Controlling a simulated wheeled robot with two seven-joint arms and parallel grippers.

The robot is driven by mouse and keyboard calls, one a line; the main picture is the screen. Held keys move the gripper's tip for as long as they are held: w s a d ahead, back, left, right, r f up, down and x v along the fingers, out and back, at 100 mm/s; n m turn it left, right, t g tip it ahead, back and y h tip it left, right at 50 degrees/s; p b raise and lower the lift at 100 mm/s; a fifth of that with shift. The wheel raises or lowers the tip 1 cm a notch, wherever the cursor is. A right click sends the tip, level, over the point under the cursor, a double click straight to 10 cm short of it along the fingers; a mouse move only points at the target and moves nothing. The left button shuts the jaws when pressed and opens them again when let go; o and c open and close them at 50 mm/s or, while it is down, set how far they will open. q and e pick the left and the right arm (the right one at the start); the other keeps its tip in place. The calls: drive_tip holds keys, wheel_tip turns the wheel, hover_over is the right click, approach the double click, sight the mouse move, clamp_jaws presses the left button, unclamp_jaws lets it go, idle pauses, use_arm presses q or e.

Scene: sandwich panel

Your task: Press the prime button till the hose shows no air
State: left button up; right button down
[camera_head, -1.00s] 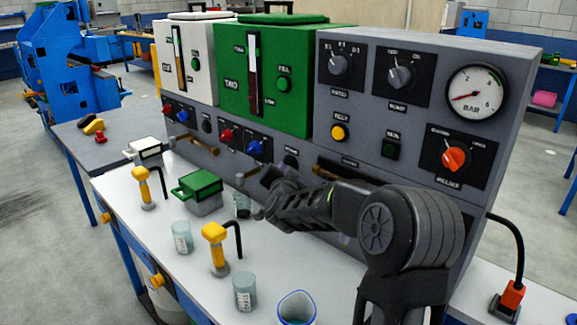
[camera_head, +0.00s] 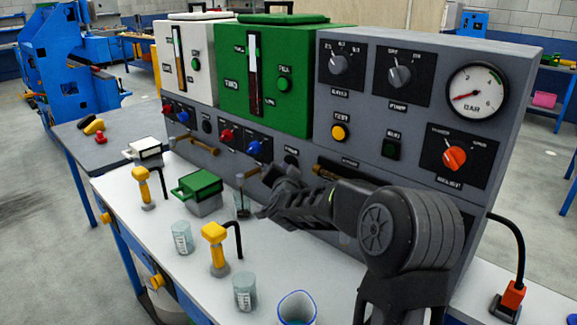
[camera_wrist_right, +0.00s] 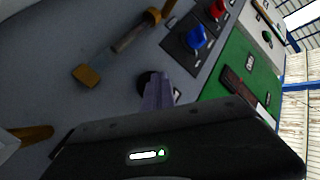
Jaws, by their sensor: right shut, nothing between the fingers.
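The prime button of the green unit is a round black button (camera_wrist_right: 145,80) low on the grey panel. It also shows in the head view (camera_head: 291,157), just beyond my right gripper. My right gripper (camera_head: 266,190) is shut and empty. In the right wrist view its fingertips (camera_wrist_right: 155,88) overlap the button; I cannot tell whether they touch or press it. The hose (camera_wrist_right: 125,40) is a short clear tube between two brass fittings beside the button. My left gripper is not in view.
The green tank (camera_head: 230,75) stands above the button, with red (camera_head: 227,135) and blue (camera_head: 253,148) knobs to its left. A glass (camera_head: 243,208) stands close to my right gripper. Yellow-handled taps (camera_head: 216,235), a green-lidded box (camera_head: 200,190) and several beakers stand on the bench.

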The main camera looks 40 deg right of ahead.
drive_tip(key=shift+s+a, duration=0.15)
drive_tip(key=shift+a, duration=0.6)
drive_tip(key=shift+a, duration=0.15)
drive_tip(key=a, duration=0.2)
drive_tip(key=a+p, duration=0.1)
drive_tip(key=a, duration=0.1)
drive_tip(key=shift+s+a, duration=0.2)
drive_tip(key=shift+a, duration=0.2)
idle(3.0)
